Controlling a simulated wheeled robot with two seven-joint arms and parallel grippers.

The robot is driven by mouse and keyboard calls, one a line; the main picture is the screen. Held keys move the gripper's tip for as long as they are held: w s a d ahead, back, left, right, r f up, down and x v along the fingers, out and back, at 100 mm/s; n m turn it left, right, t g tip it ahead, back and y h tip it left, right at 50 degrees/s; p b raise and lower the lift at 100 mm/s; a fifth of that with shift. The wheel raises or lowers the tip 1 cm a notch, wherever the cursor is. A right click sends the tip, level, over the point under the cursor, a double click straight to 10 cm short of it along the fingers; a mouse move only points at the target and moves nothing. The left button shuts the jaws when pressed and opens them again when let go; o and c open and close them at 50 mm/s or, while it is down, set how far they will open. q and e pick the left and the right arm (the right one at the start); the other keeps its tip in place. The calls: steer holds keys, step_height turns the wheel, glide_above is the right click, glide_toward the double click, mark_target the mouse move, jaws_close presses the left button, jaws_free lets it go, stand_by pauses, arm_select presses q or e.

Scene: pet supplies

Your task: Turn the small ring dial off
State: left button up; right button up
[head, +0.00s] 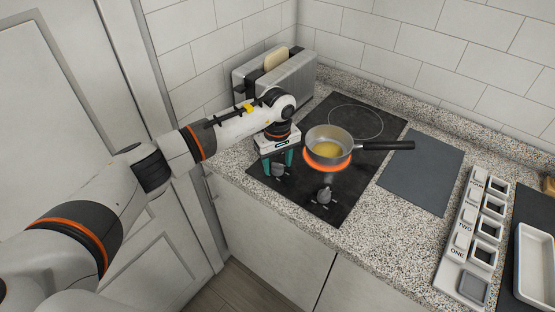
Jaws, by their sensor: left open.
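A black cooktop (345,210) is set in the counter with two dials on its front part. My left gripper (278,168) is open, pointing down, with its teal fingers on either side of the left dial (279,171). I cannot tell whether the fingers touch it. The right dial (323,195) stands apart from the gripper. The front ring (327,167) glows orange under a grey saucepan (340,143) with something yellow in it. The back ring (355,122) is dark and looks larger. I cannot read which dial belongs to which ring. My right gripper is out of view.
The saucepan's black handle (388,145) points right over a dark grey mat (421,169). A toaster (275,78) with bread stands behind my left arm. A labelled block with square slots (472,235) and a white tray (536,265) lie at the right. A tiled wall closes the back.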

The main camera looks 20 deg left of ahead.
arm_select(q)
steer(key=shift+f, duration=0.35)
steer(key=c, duration=1)
